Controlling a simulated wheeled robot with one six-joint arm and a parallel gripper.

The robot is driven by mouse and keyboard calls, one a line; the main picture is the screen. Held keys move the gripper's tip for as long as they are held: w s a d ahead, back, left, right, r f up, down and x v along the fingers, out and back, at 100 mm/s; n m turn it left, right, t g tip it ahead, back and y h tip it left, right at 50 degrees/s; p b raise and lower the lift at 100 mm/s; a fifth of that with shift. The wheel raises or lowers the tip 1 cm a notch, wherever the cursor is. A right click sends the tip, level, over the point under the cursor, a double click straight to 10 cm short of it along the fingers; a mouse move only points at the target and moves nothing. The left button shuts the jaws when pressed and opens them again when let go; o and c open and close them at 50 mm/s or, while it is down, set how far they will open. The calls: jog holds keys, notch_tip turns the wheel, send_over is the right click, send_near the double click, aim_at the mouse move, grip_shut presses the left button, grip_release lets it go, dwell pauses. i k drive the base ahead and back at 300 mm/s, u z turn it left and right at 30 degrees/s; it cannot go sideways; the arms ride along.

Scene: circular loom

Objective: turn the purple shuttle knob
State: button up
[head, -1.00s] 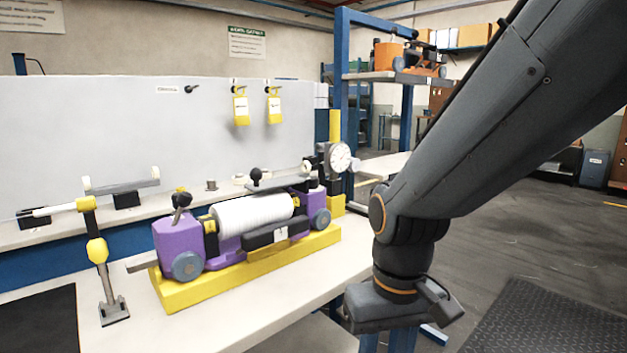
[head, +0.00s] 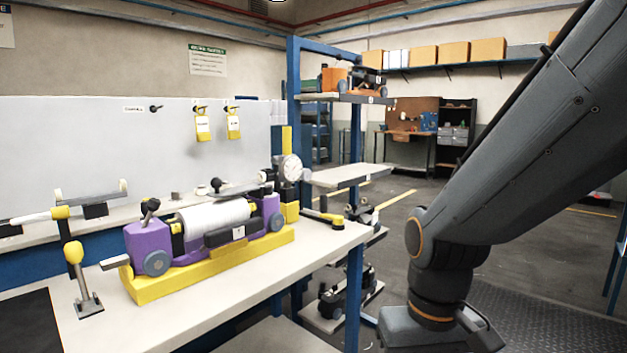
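The purple shuttle (head: 147,243) lies in a yellow cradle (head: 215,262) on the bench, with a white thread roll (head: 213,216) along its middle. A black knob (head: 150,206) stands on a short lever on top of its left end. A second black knob (head: 215,184) sits on a grey bar behind the roll. Which one is the shuttle knob I cannot tell for sure. My gripper (head: 440,338) is at the bottom right, well apart from the shuttle and off the bench edge. Its lower part is cut off by the frame, so its fingers are not clear.
A dial gauge (head: 291,168) stands at the shuttle's right end. A yellow-topped clamp post (head: 78,270) stands left of the cradle. A blue rack (head: 294,75) with shelves rises behind the bench's right end. The bench front (head: 220,310) is mostly clear.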

aim_at(268, 189)
jog(key=z, duration=0.7)
jog(key=i, duration=0.7)
jog(key=u, duration=0.75)
